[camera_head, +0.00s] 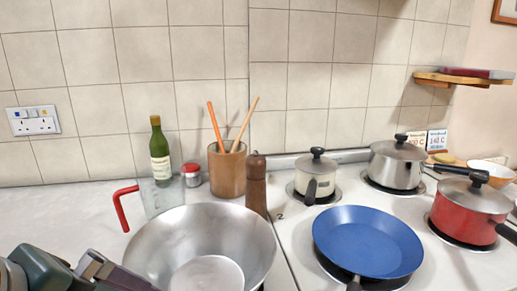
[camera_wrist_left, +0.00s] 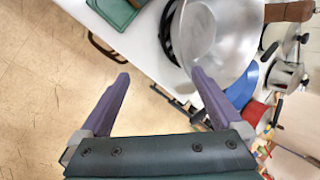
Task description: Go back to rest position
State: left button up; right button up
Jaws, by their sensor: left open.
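My left gripper (camera_head: 105,270) shows at the bottom left of the head view, beside the large steel bowl (camera_head: 180,242). In the left wrist view the same gripper (camera_wrist_left: 162,76) is open, with its two purple fingers wide apart and nothing between them. It is over the front edge of the white counter (camera_wrist_left: 145,45), with the tiled floor (camera_wrist_left: 50,95) below. The steel bowl also shows ahead of the right-hand finger in the wrist view (camera_wrist_left: 236,30). My right gripper is in neither view.
A red-handled jug (camera_head: 160,197), bottle (camera_head: 160,152), utensil pot (camera_head: 227,172) and pepper mill (camera_head: 256,185) stand behind the bowl. The hob on the right holds a blue pan (camera_head: 368,240), a red pot (camera_head: 468,208) and two more pots. Open floor lies left in the wrist view.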

pick_arm(q)
jog(key=s+a+f+n+g+y+p, duration=0.1)
jog(key=s+a+n, duration=0.1)
jog(key=s+n, duration=0.6)
jog(key=s+a+f+n+g+p, duration=0.1)
jog(key=s+a+n+p, duration=0.2)
jog(key=n, duration=1)
notch_tip(320, 180, up, 38)
jog(key=p, duration=3.6)
jog(key=shift+s, duration=0.45)
